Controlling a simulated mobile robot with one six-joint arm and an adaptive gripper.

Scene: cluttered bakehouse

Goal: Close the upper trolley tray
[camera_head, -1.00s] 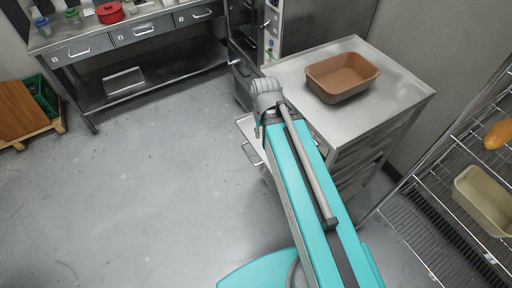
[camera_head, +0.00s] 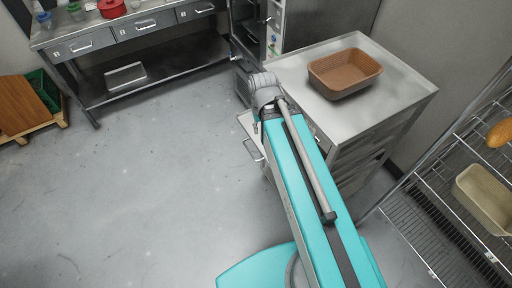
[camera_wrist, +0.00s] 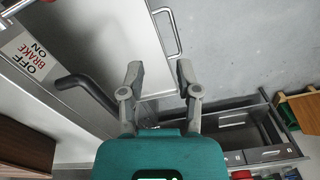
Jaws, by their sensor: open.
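The steel trolley (camera_head: 398,95) stands at the right of the head view. Its upper tray (camera_head: 246,122) sticks out on the left side, partly hidden behind my arm, with a bar handle (camera_head: 252,149) on its outer edge. In the wrist view the pale tray (camera_wrist: 122,35) lies beyond my fingers, with its handle (camera_wrist: 170,32) on the right edge. My gripper (camera_wrist: 160,72) is open and empty, its fingers apart, near the tray's edge. Whether it touches the tray cannot be told. My arm hides the gripper in the head view.
A brown bread tin (camera_head: 344,73) sits on the trolley top. A wire rack (camera_head: 440,215) with a beige tin (camera_head: 484,198) stands at right. A steel workbench (camera_head: 140,70) is at the back left, and an oven (camera_head: 312,25) behind the trolley.

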